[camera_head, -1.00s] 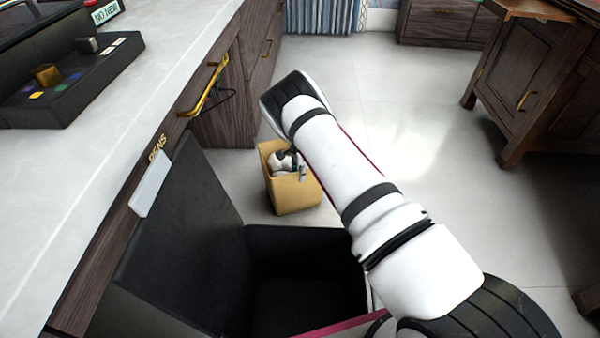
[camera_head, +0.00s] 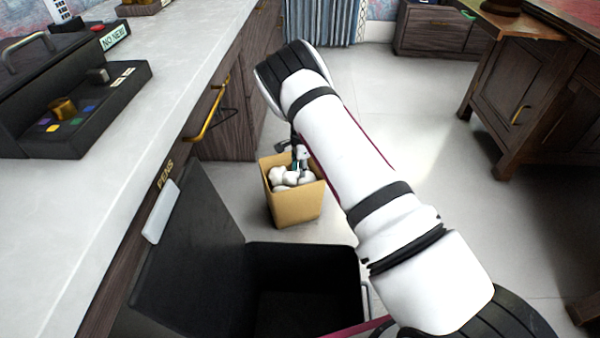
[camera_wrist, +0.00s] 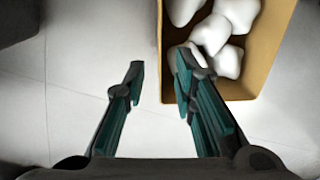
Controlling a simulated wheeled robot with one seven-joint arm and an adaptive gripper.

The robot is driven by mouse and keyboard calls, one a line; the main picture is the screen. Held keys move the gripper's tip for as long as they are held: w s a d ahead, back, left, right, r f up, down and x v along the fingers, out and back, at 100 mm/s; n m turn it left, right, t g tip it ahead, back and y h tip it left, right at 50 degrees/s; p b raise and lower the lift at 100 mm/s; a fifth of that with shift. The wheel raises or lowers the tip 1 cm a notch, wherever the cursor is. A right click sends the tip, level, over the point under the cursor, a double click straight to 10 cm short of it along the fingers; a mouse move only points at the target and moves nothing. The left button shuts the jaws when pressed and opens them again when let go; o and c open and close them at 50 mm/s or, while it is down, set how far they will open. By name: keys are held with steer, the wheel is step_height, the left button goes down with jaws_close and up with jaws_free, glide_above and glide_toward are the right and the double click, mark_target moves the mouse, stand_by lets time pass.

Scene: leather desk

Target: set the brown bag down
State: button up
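The brown bag (camera_head: 297,207) stands upright on the floor, open at the top, with several white lumps (camera_head: 283,178) inside. It also shows in the wrist view (camera_wrist: 258,68), at the top right. My gripper (camera_wrist: 160,75) is open in the wrist view. Its left finger is outside the bag, over the floor, and its right finger is over the bag's opening, in front of the white lumps. The bag's left wall appears between the fingertips, and I see no finger pressing on it. In the head view my gripper is small and partly hidden by my arm above the bag.
A black open bin (camera_head: 305,285) with a raised lid (camera_head: 190,245) stands nearer, in front of the bag. The desk (camera_head: 95,190) with a gold handle (camera_head: 208,112) is on the left. A wooden cabinet (camera_head: 525,100) is at right. Pale floor (camera_head: 430,165) is clear between.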

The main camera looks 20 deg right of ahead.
steer(key=shift+r, duration=0.5)
steer(key=s+a+r+n+y, duration=0.15)
steer(key=s+r, duration=0.25)
steer(key=r, duration=0.5)
steer(key=s+r+n, duration=0.2)
steer(key=s+r, duration=0.2)
steer(key=r, duration=0.6)
steer(key=s+a+r+n+y, duration=0.1)
steer(key=s+r, duration=0.3)
steer(key=r, duration=0.5)
steer(key=s+r+n, duration=0.4)
steer(key=s+r, duration=0.7)
steer(key=s, duration=0.2)
steer(key=s+d+r+n+h, duration=0.1)
steer(key=s+n, duration=0.7)
steer(key=s, duration=2.1)
steer(key=shift+d+g+h, duration=0.3)
steer(key=shift+d+h, duration=0.05)
steer(key=shift+h, duration=0.4)
